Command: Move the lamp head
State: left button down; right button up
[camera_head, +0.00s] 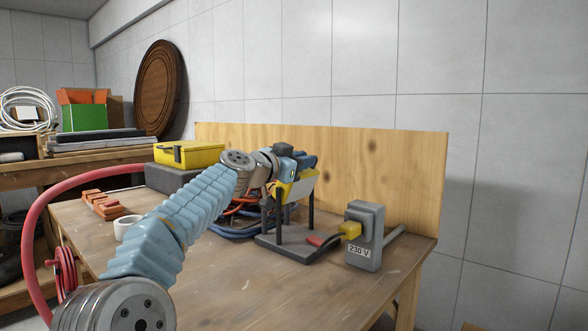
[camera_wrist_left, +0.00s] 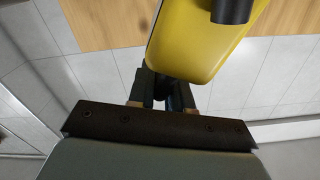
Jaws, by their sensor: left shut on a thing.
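The lamp head (camera_head: 302,186) is yellow with a pale front panel and sits on a black stand (camera_head: 287,245) on the workbench. In the left wrist view the yellow lamp head (camera_wrist_left: 200,40) fills the top middle, close beyond the fingers. My left gripper (camera_head: 297,161) reaches the top of the lamp head from the left. In the left wrist view my left gripper's fingers (camera_wrist_left: 164,97) are closed on a narrow dark part beside the yellow housing. The exact grip point is partly hidden. My right gripper is not in view.
A yellow case (camera_head: 188,153), orange blocks (camera_head: 102,204) and a white tape roll (camera_head: 127,228) lie at the left. A wooden backboard (camera_head: 390,180) is behind. The bench front is clear.

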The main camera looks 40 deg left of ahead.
pick_arm(q)
jog(key=shift+d+f+m+b, duration=0.3)
jog(key=shift+f+m+b, duration=0.05)
jog(key=shift+m+b, duration=0.1)
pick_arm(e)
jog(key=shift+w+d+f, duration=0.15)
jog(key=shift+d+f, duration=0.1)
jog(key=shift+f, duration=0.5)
pick_arm(q)
jog(key=c, duration=1.1)
grip_release()
